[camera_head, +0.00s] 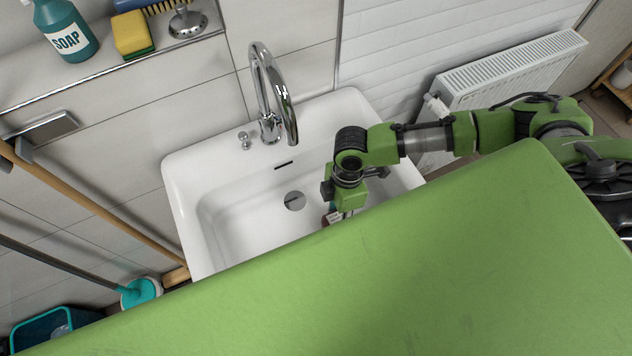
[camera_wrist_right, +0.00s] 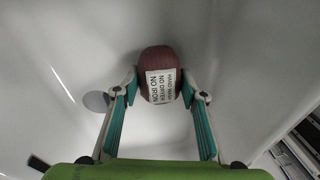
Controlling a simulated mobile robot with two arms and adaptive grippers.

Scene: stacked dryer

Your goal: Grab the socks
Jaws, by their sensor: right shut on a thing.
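The socks (camera_wrist_right: 160,62) show in the right wrist view as a dark reddish rolled bundle. A white label on them reads hand wash, no dryer, no iron. My right gripper (camera_wrist_right: 161,84) is shut on them, with one finger on each side. In the head view my right gripper (camera_head: 342,212) points down into the white sink (camera_head: 240,210), right of the drain. A small part of the socks (camera_head: 331,218) shows below it there. I cannot tell whether they touch the basin. My left gripper is not in view.
A chrome faucet (camera_head: 270,95) stands behind the basin, left of my right arm. A radiator (camera_head: 500,85) is at the right wall. A soap bottle (camera_head: 68,30) and a sponge (camera_head: 132,34) are on a ledge. A mop (camera_head: 140,291) leans at left. Green hides the sink's front.

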